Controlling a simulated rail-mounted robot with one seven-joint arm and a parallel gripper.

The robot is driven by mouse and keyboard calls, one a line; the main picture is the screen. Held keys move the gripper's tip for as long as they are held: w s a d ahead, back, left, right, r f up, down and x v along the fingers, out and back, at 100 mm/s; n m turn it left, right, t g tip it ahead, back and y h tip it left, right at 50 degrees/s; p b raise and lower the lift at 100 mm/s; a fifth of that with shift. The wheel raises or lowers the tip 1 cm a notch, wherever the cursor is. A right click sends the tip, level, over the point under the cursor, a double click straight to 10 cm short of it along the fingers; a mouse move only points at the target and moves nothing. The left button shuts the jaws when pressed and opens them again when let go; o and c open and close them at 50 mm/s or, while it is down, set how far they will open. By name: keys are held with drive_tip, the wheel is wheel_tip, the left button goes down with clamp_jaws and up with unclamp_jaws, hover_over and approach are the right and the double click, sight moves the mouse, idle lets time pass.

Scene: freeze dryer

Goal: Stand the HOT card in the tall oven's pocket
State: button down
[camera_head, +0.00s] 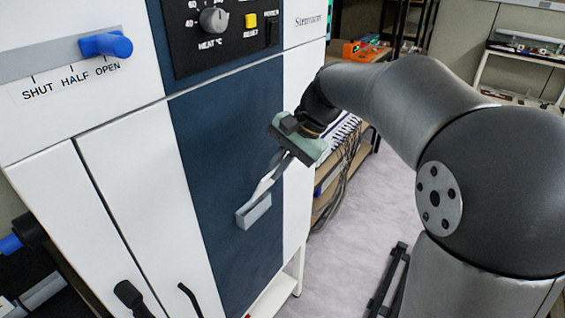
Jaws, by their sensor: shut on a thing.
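The tall oven (220,150) has a white body with a dark blue front panel. A small grey pocket (254,212) is fixed low on this blue panel. My gripper (279,168) points down and to the left toward the pocket, in front of the blue panel. It is shut on a thin pale card (263,189), seen nearly edge-on, so no lettering on it can be read. The card slants down from the fingers, and its lower end is at the pocket's top edge. I cannot tell whether that end is inside the pocket or just in front of it.
A blue lever (105,45) sits at OPEN on the scale at the upper left. A control panel (222,30) with a heat knob and a yellow button is above. Cables (345,160) hang by a shelf behind my gripper. Clear floor (355,225) lies to the right.

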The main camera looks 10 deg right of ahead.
sight(265, 189)
drive_tip(key=shift+w+a+f+b, duration=0.2)
drive_tip(key=shift+f+b, duration=0.2)
drive_tip(key=shift+f, duration=0.2)
drive_tip(key=shift+w+a+f+b, duration=0.2)
drive_tip(key=shift+f+b, duration=0.2)
drive_tip(key=shift+f, duration=0.15)
drive_tip(key=shift+w+a+f+b, duration=0.1)
drive_tip(key=shift+w+f+b, duration=0.1)
drive_tip(key=shift+f+b, duration=0.3)
drive_tip(key=shift+f, duration=0.15)
drive_tip(key=shift+a+f, duration=0.15)
drive_tip(key=shift+f, duration=0.1)
drive_tip(key=shift+w+f, duration=0.1)
drive_tip(key=shift+w+a+f+b, duration=0.2)
drive_tip(key=shift+a+f+b, duration=0.05)
drive_tip(key=shift+f, duration=0.4)
drive_tip(key=shift+w+a+f+b, duration=0.15)
drive_tip(key=shift+a+f+b, duration=0.15)
drive_tip(key=shift+f, duration=0.35)
drive_tip(key=shift+w+a+f+b, duration=0.2)
drive_tip(key=shift+f+b, duration=0.05)
drive_tip(key=shift+f, duration=0.4)
drive_tip(key=c, duration=1.2)
unclamp_jaws()
